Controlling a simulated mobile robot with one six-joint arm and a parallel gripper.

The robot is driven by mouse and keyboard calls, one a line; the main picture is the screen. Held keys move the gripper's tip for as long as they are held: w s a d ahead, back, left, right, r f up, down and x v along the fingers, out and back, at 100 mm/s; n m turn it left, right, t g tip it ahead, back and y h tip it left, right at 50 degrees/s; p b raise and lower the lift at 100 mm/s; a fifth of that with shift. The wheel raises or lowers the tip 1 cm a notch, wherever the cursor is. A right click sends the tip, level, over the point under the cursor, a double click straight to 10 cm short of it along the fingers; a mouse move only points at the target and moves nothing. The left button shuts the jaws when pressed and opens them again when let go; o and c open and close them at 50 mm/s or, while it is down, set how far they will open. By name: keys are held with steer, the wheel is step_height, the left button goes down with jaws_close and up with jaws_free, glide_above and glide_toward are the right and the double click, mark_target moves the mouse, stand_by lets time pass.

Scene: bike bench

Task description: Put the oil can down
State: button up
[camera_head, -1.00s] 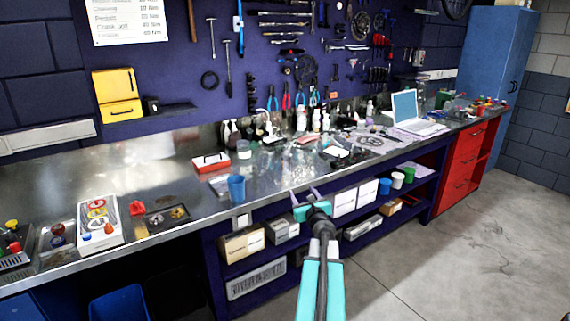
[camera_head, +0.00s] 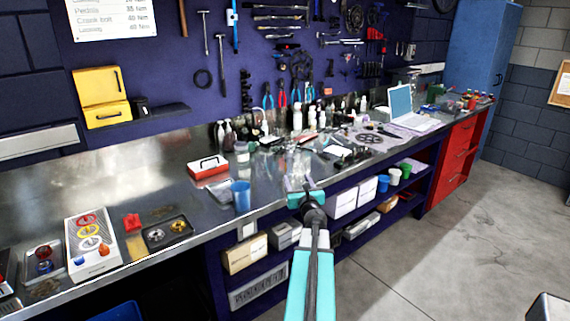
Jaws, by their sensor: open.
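My gripper (camera_head: 299,185) is in the middle of the view, at the front edge of the steel bench (camera_head: 150,160). Its two fingers are apart and nothing shows between them. I cannot pick out the oil can for certain. A small pale shape with a thin spout (camera_head: 263,131) stands among bottles at the back of the bench, too small to name surely.
A blue cup (camera_head: 240,195) and a red-and-white box (camera_head: 208,167) stand left of my gripper. A laptop (camera_head: 405,108) and several bottles stand farther back. Shelves with boxes (camera_head: 245,254) lie below. Bare bench top shows at left; the floor (camera_head: 450,230) is open at right.

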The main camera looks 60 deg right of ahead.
mark_target(290, 166)
steer(key=shift+w+r, duration=0.1)
steer(key=shift+w, duration=0.3)
steer(key=shift+w+d, duration=0.1)
steer(key=shift+d, duration=0.05)
steer(key=shift+p+x, duration=0.85)
steer(key=shift+x, duration=3.3)
steer(key=shift+p+x, duration=0.95)
steer(key=shift+x, duration=1.6)
steer(key=shift+d, duration=0.1)
steer(key=shift+c, duration=0.2)
jaws_close()
